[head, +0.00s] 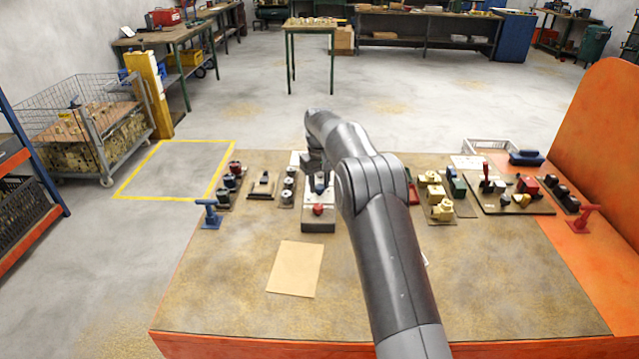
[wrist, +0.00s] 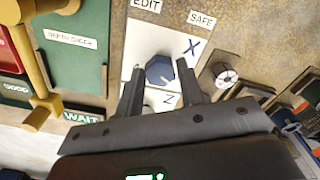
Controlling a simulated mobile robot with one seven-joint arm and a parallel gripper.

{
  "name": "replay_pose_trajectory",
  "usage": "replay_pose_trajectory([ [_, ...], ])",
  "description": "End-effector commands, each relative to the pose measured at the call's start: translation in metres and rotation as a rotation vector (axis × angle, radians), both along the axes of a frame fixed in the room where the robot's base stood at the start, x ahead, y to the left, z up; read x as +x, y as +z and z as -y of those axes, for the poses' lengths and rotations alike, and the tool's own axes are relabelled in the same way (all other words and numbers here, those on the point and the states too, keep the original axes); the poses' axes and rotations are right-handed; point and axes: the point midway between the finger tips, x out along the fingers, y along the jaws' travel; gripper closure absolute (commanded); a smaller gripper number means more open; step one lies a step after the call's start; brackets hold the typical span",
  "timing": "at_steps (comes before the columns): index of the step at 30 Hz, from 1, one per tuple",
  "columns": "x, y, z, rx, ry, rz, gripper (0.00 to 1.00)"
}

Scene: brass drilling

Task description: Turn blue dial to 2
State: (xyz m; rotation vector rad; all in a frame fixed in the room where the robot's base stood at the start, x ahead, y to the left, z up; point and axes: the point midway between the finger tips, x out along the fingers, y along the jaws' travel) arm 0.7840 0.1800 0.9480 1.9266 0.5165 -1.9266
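The blue dial (wrist: 160,71) sits on a white plate (wrist: 138,42) in the wrist view, with the letters X and Z printed near it. I cannot make out a 2 or where the dial points. The dial also shows small in the head view (head: 320,188), partly under my arm. My gripper (wrist: 160,82) is open, with one finger on each side of the dial's near part. A small gap seems to show at each finger, but I cannot tell whether either touches. In the head view my gripper (head: 312,163) is over the panel, mostly hidden by the arm.
A red button (head: 319,210) stands just in front of the dial. A dark knob with a pale top (wrist: 223,75) is close to the right finger. A yellow lever (wrist: 38,85) and green plates are at the left. The bench front (head: 360,310) is clear around a paper sheet (head: 296,268).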

Motion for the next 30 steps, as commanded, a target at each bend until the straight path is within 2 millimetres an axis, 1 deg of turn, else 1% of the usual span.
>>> replay_pose_trajectory([
  [1,0.0000,0.0001,0.0000,0.000,0.000,0.000,0.70],
  [10,-0.0001,0.0001,-0.0002,0.000,0.000,0.000,0.94],
  [20,-0.0002,0.0002,-0.0006,0.000,-0.050,0.000,0.94],
  [26,-0.0004,0.0002,-0.0008,0.000,-0.168,0.000,0.94],
  [30,-0.0004,0.0002,-0.0009,0.001,-0.289,0.000,0.94],
])
